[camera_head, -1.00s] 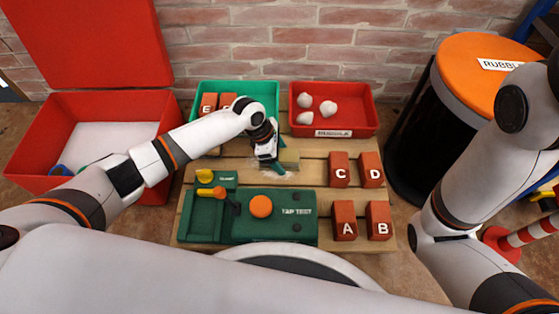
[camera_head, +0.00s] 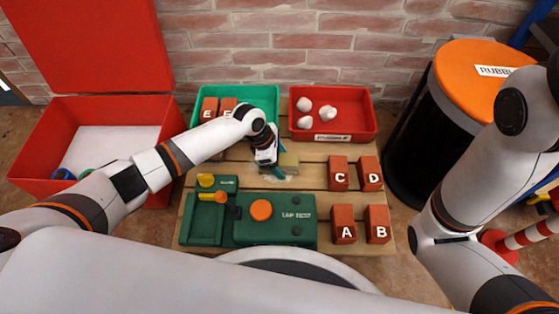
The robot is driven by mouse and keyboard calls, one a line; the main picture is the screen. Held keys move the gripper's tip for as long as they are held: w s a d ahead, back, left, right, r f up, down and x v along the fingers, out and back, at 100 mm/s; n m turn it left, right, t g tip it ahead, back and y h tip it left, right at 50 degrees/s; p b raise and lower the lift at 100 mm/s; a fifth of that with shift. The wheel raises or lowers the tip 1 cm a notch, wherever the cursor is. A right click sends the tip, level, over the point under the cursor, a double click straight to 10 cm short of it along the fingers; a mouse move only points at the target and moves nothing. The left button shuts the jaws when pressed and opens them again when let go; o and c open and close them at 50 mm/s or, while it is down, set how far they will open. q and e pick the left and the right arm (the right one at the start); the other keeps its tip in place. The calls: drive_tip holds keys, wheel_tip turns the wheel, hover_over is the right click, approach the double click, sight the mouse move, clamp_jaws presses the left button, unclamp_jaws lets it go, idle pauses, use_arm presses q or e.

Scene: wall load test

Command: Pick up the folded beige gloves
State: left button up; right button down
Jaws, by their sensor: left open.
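A small folded beige thing, which looks like the beige gloves (camera_head: 289,161), lies on the wooden table near its middle, below the gap between the green and red trays. My left gripper (camera_head: 276,172) is open and points down just left of the gloves, very close to them. Whether it touches them I cannot tell. The wrist and fingers hide the gloves' left side. My right arm comes in at the right edge; its gripper is outside the picture.
Red bricks C (camera_head: 338,173), D (camera_head: 370,174), A (camera_head: 343,224) and B (camera_head: 377,224) stand at right. A green tap test case (camera_head: 275,232) lies in front. The green tray (camera_head: 264,91) holds bricks; the red tray (camera_head: 364,110) holds white rubble. An orange-lidded bin (camera_head: 470,75) stands right.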

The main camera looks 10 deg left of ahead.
use_arm(q)
drive_tip(key=shift+c, duration=0.3)
drive_tip(key=c, duration=1)
